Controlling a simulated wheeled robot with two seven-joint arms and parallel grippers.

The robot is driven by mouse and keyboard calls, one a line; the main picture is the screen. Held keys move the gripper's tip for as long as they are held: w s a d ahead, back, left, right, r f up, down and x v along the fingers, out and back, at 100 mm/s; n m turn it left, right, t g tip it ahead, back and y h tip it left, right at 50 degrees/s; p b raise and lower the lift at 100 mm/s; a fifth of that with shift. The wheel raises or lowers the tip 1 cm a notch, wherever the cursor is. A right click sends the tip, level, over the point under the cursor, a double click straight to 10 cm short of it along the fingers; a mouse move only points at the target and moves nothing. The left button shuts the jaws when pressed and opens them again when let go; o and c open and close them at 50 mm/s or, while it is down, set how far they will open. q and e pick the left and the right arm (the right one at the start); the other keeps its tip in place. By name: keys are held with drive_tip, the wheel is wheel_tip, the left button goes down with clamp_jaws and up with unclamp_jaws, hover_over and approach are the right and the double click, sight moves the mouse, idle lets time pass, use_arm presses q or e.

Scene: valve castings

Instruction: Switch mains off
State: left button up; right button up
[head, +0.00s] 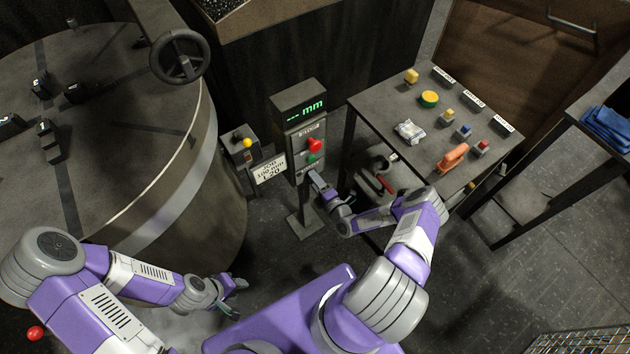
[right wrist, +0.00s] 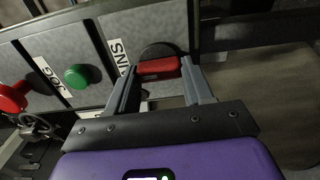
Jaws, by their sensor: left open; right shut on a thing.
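The control pedestal (head: 300,125) stands between the large round machine table and the workbench. My right gripper (head: 316,181) is at the lower part of its front panel. In the right wrist view, the mains switch (right wrist: 158,67) is a red bar handle on a dark round disc, beside a partly hidden label (right wrist: 118,58) reading "...INS". My right gripper's two fingers (right wrist: 160,76) are shut on the ends of the red handle. The switch is hidden by the gripper in the head view. My left gripper (head: 234,284) is open and empty, low beside the machine.
A red knob (head: 315,146) and a green button (head: 311,156) sit higher on the panel, under a lit "--- mm" display (head: 305,110). A small box with a yellow knob (head: 248,143) and a sign (head: 269,169) stand to the left. The bench (head: 385,88) is close on the right.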

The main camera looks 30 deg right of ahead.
drive_tip(key=o, duration=1)
drive_tip(key=shift+o, duration=0.2)
drive_tip(key=s+p, duration=0.1)
drive_tip(key=s, duration=0.6)
drive_tip(key=shift+s+d, duration=0.3)
drive_tip(key=shift+d, duration=0.05)
